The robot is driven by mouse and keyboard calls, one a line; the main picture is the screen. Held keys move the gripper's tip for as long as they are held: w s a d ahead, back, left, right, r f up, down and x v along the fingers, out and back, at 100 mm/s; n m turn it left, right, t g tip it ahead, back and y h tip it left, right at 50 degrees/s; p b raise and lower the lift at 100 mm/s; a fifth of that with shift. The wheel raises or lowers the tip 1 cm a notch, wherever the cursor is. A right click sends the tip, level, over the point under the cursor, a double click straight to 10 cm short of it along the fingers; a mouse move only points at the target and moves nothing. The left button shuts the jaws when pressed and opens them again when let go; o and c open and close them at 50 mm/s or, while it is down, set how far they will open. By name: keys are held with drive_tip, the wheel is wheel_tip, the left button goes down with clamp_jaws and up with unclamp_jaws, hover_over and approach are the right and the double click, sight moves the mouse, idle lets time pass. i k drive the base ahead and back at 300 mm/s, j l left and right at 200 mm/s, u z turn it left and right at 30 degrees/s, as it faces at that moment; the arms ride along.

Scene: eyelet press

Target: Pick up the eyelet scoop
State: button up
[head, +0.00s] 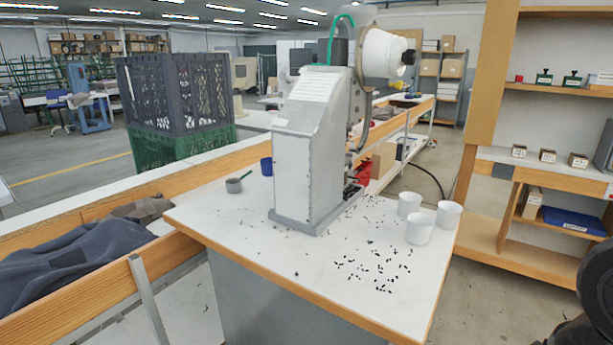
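The eyelet scoop (234,185), a small dark grey-green cup with a thin handle pointing up and to the right, rests on the white table top (215,222) near its left edge. It stands left of the grey eyelet press (308,165) with some free space around it. Its inside is too small to make out. My gripper is not in view. A dark rounded shape at the lower right edge may be part of my arm.
A blue cup (266,166) stands just behind the scoop. Three white cups (419,229) stand at the table's right, beside scattered small dark eyelets (378,268). Dark cloth (75,262) lies in the wooden-edged trough at left. The table's front left is mostly clear.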

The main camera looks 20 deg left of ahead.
sight(232, 185)
drive_tip(key=j+z, duration=0.35)
drive_tip(key=j, duration=0.25)
drive_tip(key=j+z, duration=0.35)
drive_tip(key=j, duration=0.25)
drive_tip(key=j+z, duration=0.35)
drive_tip(key=j, duration=0.3)
drive_tip(key=j+z, duration=0.15)
drive_tip(key=j, duration=0.6)
drive_tip(key=u, duration=0.5)
drive_tip(key=i+j+u, duration=0.1)
drive_tip(key=u, duration=0.85)
drive_tip(key=i+u, duration=0.1)
drive_tip(key=u, duration=0.85)
drive_tip(key=i+u, duration=0.15)
drive_tip(key=u, duration=0.3)
